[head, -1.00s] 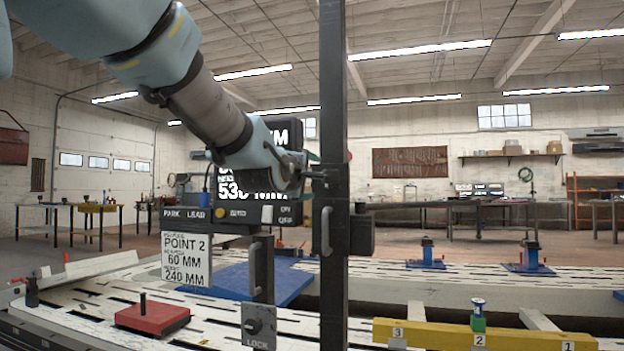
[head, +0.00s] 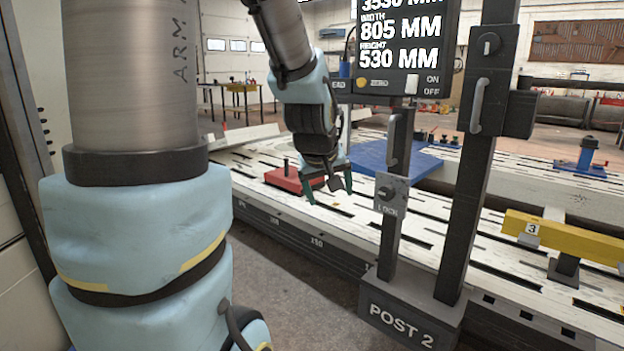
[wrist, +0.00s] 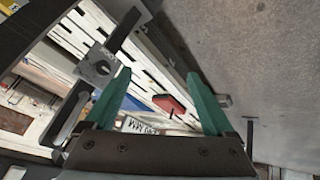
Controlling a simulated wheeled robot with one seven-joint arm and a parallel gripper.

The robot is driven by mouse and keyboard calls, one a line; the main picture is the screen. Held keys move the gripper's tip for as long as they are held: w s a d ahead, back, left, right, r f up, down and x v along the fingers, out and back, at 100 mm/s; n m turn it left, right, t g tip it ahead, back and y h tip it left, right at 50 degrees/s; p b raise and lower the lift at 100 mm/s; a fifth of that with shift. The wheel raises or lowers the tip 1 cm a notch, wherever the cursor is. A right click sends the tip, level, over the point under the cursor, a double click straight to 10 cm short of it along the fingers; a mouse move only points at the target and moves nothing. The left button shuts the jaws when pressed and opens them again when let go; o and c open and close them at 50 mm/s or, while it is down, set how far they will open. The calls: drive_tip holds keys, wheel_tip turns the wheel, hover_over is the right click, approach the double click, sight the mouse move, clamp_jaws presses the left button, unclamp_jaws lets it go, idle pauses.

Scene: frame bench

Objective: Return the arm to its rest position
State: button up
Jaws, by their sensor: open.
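My arm shows large at the left of the head view, bent, with its forearm coming down from the top. My gripper (head: 329,187) points downward in front of the bench, left of the dark post column marked POST 2 (head: 401,327). Its two green fingers are spread apart with nothing between them. In the wrist view my gripper (wrist: 160,95) also shows open and empty. The red block (head: 294,181) with a dark peg sits on the slotted bench behind the gripper. It shows beyond the fingers in the wrist view (wrist: 168,104).
The LOCK plate (head: 391,195) and post handles stand close to the right of my gripper. A display (head: 405,45) reading 805 MM and 530 MM hangs above. A yellow bar (head: 570,240) lies at the right. Bare floor (head: 290,300) is free in front of the bench.

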drive_tip(key=s+a+f+m+g+y, duration=0.2)
drive_tip(key=s+a+f+g, duration=0.3)
drive_tip(key=s+a+f, duration=0.4)
wheel_tip(320, 180, up, 19)
drive_tip(key=s+a+p, duration=0.1)
drive_tip(key=s+p, duration=0.1)
drive_tip(key=p, duration=1.6)
drive_tip(key=shift+s+a+m+p, duration=0.15)
drive_tip(key=shift+a+m+p, duration=0.15)
drive_tip(key=shift+m+p, duration=0.1)
